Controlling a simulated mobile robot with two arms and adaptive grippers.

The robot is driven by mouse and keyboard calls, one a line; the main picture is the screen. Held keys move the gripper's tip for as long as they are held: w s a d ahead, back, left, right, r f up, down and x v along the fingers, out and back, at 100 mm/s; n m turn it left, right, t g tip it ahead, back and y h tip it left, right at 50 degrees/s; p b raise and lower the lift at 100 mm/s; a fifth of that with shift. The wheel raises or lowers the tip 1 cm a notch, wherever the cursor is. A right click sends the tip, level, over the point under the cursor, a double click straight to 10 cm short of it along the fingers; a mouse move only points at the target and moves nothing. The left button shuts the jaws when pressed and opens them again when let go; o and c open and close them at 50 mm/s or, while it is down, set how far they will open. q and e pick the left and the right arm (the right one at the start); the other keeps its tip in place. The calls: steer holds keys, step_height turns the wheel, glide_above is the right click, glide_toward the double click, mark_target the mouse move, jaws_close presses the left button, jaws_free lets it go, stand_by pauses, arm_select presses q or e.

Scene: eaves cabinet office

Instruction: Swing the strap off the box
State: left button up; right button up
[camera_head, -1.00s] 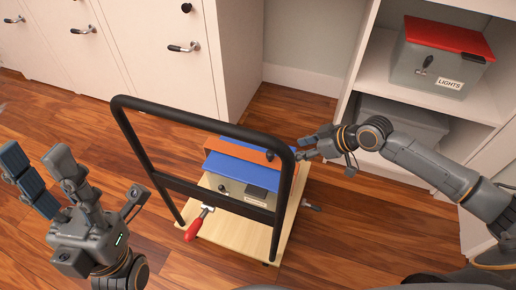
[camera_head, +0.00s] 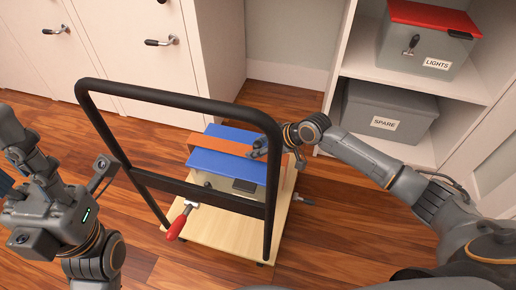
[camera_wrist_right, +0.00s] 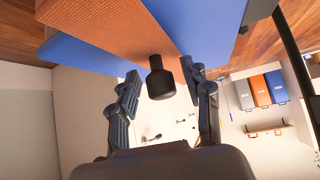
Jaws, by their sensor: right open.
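The box (camera_head: 225,183) is pale with a blue lid (camera_head: 222,160) and stands on a wooden-decked trolley. An orange strap (camera_head: 220,144) lies across the lid, and a dark knob (camera_wrist_right: 160,78) at its end shows in the right wrist view. My right gripper (camera_head: 262,147) is at the strap's right end; in the right wrist view its open fingers stand on either side of the knob, with gaps visible. The orange strap (camera_wrist_right: 105,30) and blue lid also show there. My left gripper (camera_head: 20,165) is open and empty at the left, away from the box.
The trolley's black handle frame (camera_head: 180,100) rises in front of the box. A red-handled clamp (camera_head: 177,226) sits at the deck's left edge. A shelf at right holds a red-lidded LIGHTS box (camera_head: 425,40) and a grey SPARE box (camera_head: 388,112). Cabinets stand behind.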

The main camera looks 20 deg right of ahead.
jaws_close()
steer(key=shift+r, duration=0.15)
